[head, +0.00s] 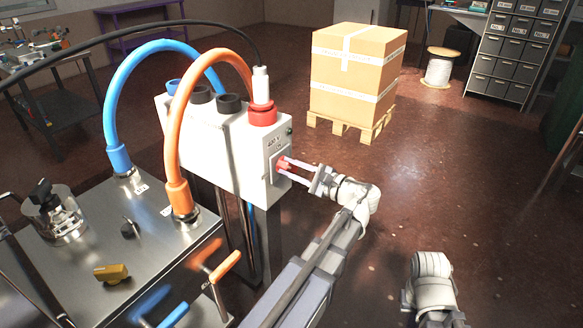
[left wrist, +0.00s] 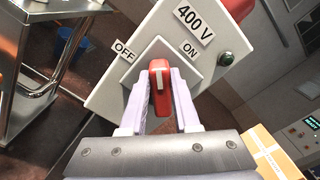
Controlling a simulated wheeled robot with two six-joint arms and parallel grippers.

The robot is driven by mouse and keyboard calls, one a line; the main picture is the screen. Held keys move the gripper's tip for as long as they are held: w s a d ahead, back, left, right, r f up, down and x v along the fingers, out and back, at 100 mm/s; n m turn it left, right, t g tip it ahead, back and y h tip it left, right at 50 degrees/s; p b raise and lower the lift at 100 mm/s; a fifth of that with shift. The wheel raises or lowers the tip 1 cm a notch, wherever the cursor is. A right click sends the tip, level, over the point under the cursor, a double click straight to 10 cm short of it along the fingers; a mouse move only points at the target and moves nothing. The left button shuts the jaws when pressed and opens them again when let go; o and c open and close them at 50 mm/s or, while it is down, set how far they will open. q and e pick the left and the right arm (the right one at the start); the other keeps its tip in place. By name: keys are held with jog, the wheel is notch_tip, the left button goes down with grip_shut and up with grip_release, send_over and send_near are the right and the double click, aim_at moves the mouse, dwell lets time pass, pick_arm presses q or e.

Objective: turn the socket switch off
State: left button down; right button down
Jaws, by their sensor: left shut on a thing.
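The red switch handle (left wrist: 160,95) sits on a grey plate on the end face of a white socket box (head: 222,146). In the left wrist view, its white mark points up the picture, between the OFF label (left wrist: 124,50) and the ON label (left wrist: 190,48). My left gripper (head: 286,170) is shut on the handle, with one pale finger on each side; it also shows in the left wrist view (left wrist: 160,100). The red handle (head: 283,165) is partly hidden by the fingers in the head view. My right gripper is not in view.
A green lamp (left wrist: 227,59) is beside the 400 V label (left wrist: 194,22). Thick blue (head: 112,110) and orange (head: 175,130) hoses arch near the box above a steel machine top (head: 85,262). A wrapped carton (head: 345,75) stands on a pallet behind.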

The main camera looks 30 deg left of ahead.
pick_arm(q)
jog(key=n, duration=0.4)
jog(key=shift+s+f+b, duration=0.25)
jog(key=shift+f+b, duration=0.05)
jog(key=shift+f, duration=0.05)
jog(key=shift+f+n, duration=0.15)
jog(key=shift+n, duration=0.9)
jog(key=shift+f+n, duration=0.15)
jog(key=shift+n, duration=0.9)
jog(key=shift+n+b, duration=0.3)
jog(key=c, duration=0.6)
grip_release()
jog(key=shift+c, duration=0.2)
jog(key=d, duration=0.7)
jog(key=shift+s+d, duration=0.35)
jog(key=shift+d, duration=0.05)
